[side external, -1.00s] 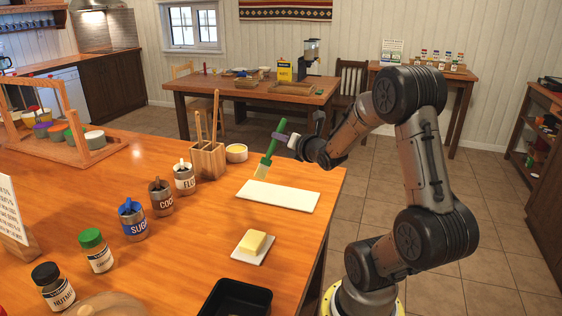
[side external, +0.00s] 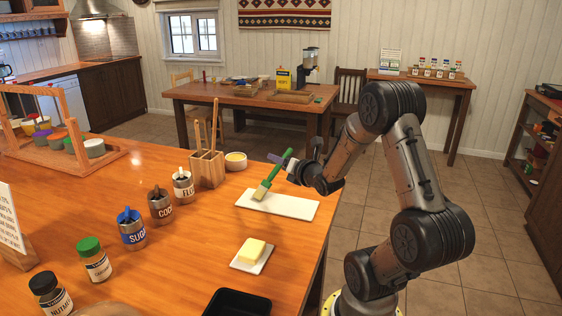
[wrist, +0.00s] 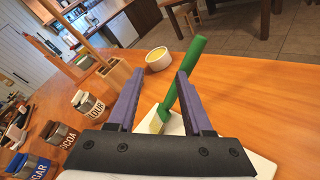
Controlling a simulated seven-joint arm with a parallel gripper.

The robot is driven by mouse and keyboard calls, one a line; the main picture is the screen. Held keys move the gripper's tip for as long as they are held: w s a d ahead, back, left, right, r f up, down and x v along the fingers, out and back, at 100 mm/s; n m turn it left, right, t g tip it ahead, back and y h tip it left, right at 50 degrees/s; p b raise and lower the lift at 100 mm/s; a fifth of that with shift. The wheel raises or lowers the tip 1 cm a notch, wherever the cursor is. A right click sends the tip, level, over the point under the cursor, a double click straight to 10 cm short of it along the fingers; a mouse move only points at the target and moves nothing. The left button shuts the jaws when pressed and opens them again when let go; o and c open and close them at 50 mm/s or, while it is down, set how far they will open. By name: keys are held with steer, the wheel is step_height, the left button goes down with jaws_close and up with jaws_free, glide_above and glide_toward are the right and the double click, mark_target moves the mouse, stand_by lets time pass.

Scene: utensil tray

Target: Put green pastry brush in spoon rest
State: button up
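The green pastry brush (side external: 273,176) is tilted, bristles down and handle up, over the left part of a flat white rectangular slab (side external: 293,208), the likely spoon rest. Its pale bristles appear to touch or nearly touch the slab. My gripper (side external: 284,158) is around the upper handle, above the slab. In the wrist view, the purple fingers of my gripper (wrist: 160,75) stand wide apart. The brush handle (wrist: 188,67) passes between them, close to the right finger, with a clear gap to the left one. The slab (wrist: 262,165) is partly hidden behind the gripper there.
A wooden utensil holder (side external: 208,170) and a small bowl of yellow contents (side external: 236,161) stand behind left. Flour, cocoa and sugar tins line the left. Butter (side external: 252,250) on a white dish and a black tray (side external: 238,302) are in front. The table's right edge is near the slab.

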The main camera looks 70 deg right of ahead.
steer(key=shift+r, duration=0.1)
steer(key=s+a+r+m+g+y, duration=0.1)
steer(key=s+a+m+g+y, duration=0.1)
steer(key=a+m, duration=0.5)
steer(key=s+a+r+m+g+y, duration=0.2)
steer(key=s+a+m+y, duration=0.2)
steer(key=a, duration=1)
steer(key=s+a+r+m+g+y, duration=0.1)
steer(key=s+a+m+g+y, duration=0.1)
steer(key=s+a+m+y, duration=0.2)
steer(key=s+a+m, duration=0.3)
steer(key=a+m, duration=0.3)
steer(key=shift+a+r+g, duration=0.3)
stand_by(0.5)
